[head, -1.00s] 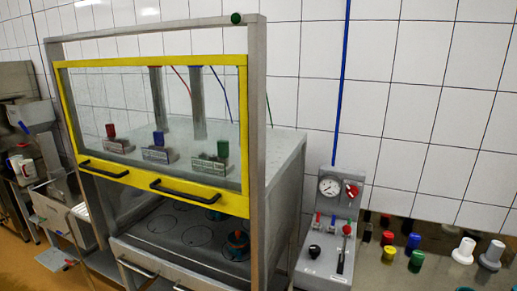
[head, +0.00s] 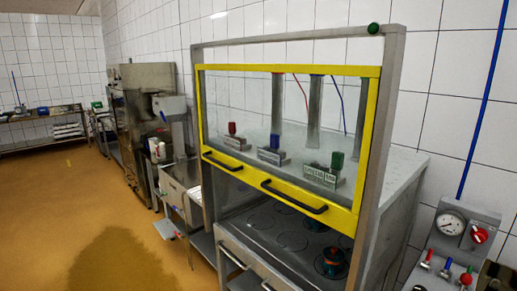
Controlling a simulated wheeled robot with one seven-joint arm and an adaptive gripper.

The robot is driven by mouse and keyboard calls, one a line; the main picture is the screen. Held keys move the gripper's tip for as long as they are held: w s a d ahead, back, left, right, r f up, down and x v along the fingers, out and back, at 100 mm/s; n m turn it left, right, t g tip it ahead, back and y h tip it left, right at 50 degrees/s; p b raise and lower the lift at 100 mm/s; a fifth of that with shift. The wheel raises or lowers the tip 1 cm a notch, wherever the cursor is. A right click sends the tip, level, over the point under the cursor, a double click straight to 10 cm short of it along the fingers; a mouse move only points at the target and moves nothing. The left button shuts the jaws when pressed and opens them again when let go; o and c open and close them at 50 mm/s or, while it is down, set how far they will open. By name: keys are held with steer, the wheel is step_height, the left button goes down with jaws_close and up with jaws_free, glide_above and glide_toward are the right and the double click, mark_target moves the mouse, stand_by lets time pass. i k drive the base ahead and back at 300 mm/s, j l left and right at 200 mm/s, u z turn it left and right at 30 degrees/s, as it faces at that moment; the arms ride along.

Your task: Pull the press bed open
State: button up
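The press stands right of centre, with a yellow-framed clear guard (head: 374,150) raised part way in a grey frame. Under the guard, the press bed (head: 262,222) is a dark plate with several round marked places. A dark mould with an orange-red part (head: 332,262) stands at the bed's right. The grey bed front (head: 228,240) carries a black-and-silver handle (head: 233,257) low down, and a second handle is cut off by the lower edge. Whether the bed is pulled out at all, I cannot tell. My gripper is not in view.
A control panel (head: 440,255) with a gauge (head: 450,223) and a red knob (head: 480,234) stands right of the press. A steel sink unit (head: 178,190) is to its left. The orange floor (head: 50,200) at left is open, with a dark wet-looking patch (head: 120,262).

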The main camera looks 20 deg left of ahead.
mark_target(276, 240)
steer(key=i+j+u, duration=0.2)
steer(key=u, duration=0.15)
steer(key=i+j+u, duration=0.1)
steer(key=i+u, duration=0.6)
steer(key=k, duration=0.05)
